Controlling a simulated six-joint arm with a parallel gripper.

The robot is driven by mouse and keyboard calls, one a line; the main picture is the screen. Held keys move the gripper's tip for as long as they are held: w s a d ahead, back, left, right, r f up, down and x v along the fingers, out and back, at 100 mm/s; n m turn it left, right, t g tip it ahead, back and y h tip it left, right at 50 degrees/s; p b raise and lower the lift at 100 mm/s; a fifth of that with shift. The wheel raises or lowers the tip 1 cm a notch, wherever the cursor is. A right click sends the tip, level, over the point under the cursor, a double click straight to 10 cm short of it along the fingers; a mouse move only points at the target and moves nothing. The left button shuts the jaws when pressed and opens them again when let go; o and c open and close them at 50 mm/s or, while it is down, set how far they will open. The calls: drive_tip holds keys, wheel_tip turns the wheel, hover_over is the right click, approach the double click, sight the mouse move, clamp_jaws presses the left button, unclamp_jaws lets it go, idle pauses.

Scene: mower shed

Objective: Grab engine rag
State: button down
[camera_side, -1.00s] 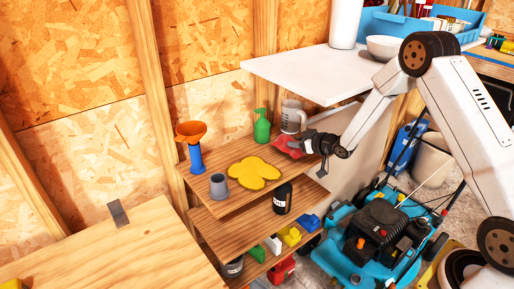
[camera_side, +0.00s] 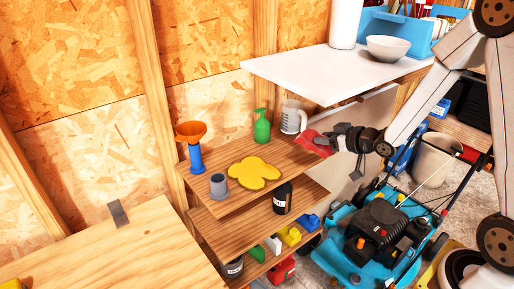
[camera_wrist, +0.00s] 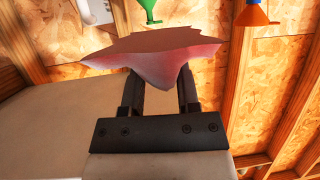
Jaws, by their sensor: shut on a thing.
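The engine rag (camera_side: 314,142) is a crumpled red cloth at the right end of the top wooden shelf. My gripper (camera_side: 333,141) is shut on it from the right side. In the wrist view the rag (camera_wrist: 155,55) spreads pinkish-red across and beyond the two dark fingers of my gripper (camera_wrist: 158,88), and a fold hangs between them. In the side view the rag is at or just past the shelf's right edge; I cannot tell whether it still touches the shelf.
The top shelf (camera_side: 222,204) holds a yellow cloth (camera_side: 254,173), green spray bottle (camera_side: 262,126), clear jug (camera_side: 292,117), grey cup (camera_side: 218,186) and blue tube with orange funnel (camera_side: 192,140). A white worktop (camera_side: 320,75) overhangs behind. A blue mower (camera_side: 375,240) stands below right.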

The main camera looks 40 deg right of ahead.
drive_tip(key=shift+s+a+r, duration=0.1)
drive_tip(key=shift+s+r, duration=0.15)
drive_tip(key=shift+s, duration=0.25)
